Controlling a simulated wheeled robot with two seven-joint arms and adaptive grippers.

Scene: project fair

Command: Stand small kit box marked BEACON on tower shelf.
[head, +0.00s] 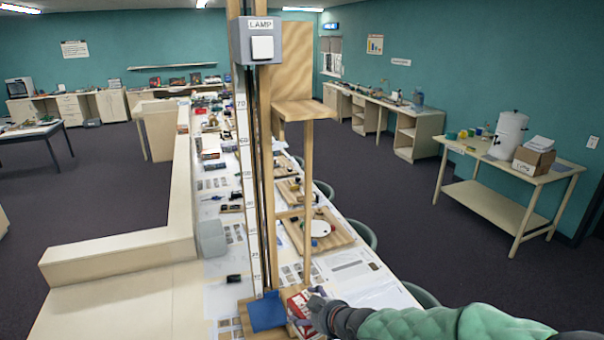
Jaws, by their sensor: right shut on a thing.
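A small red and white box (299,306) is at the bottom middle of the head view; its marking is too small to read. My right gripper (317,308) is shut on this box, low beside the foot of the tower, and partly hides it. The wooden tower (266,180) rises upright through the middle, with a ruled scale on its left. The tower shelf (304,110) is a light wooden ledge high on its right side, and it is bare. My left gripper is not in view.
A grey box marked LAMP (257,41) is fixed near the tower's top. A blue piece (267,312) lies at the tower's foot. The long table (382,292) carries papers and wooden trays (343,237). A low cream wall (120,252) stands at left.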

